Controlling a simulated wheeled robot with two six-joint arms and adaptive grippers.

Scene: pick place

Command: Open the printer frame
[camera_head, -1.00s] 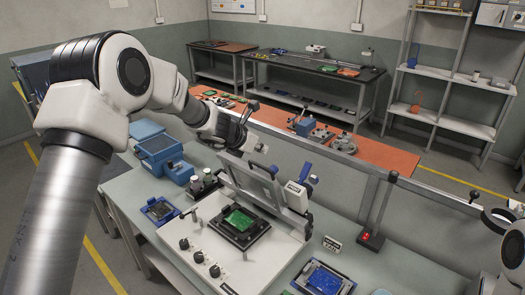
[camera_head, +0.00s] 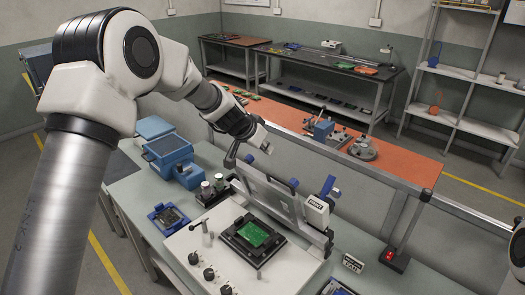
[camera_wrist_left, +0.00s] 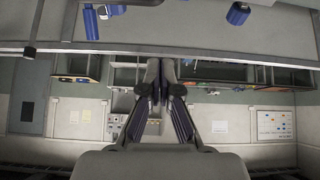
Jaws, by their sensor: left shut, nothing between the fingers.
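The printer frame (camera_head: 270,197) is a grey framed panel hinged at the back of the white printer base (camera_head: 200,243). It stands raised and tilted back, with a green board (camera_head: 253,234) on the black holder below it uncovered. My left gripper (camera_head: 264,145) is just above and behind the frame's top left part. Whether it touches the frame is hard to tell. In the left wrist view its fingers (camera_wrist_left: 160,82) are together with nothing between them. A grey panel with blue knobs (camera_wrist_left: 238,13) crosses the top of that view. My right gripper is out of view.
A blue box (camera_head: 166,153) and small jars (camera_head: 213,186) stand left of the printer. A blue tray (camera_head: 167,217) lies at its left. A red-button post (camera_head: 393,258) stands at the right. A rail and an orange bench (camera_head: 290,118) lie behind.

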